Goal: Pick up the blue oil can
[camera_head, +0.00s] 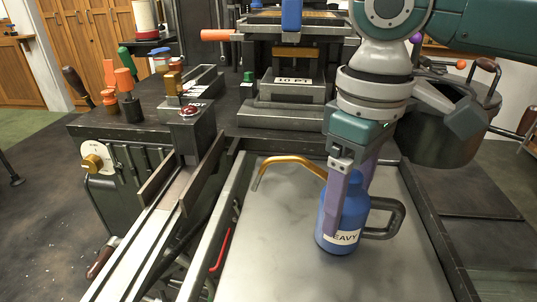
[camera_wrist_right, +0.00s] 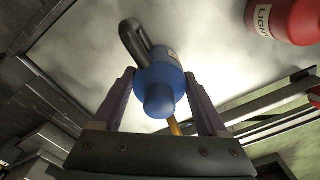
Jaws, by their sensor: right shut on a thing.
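The blue oil can (camera_head: 346,222) with a brass spout, a dark grey handle and a label reading "HEAVY" is upright at the right part of the metal-topped tray (camera_head: 270,270). My right gripper (camera_head: 350,200) comes down from above and is shut on the can, one purple finger on each side of its upper body. In the right wrist view the can (camera_wrist_right: 160,80) sits between both fingers (camera_wrist_right: 162,105). I cannot tell whether its base touches the tray. My left gripper is not in view.
A red container labelled "LIGHT" (camera_wrist_right: 292,18) shows in the right wrist view. A dark machine with knobs and levers (camera_head: 140,120) stands left, with a rail (camera_head: 150,245) beside the tray. A dark round pot (camera_head: 440,125) stands right. The tray's front left is clear.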

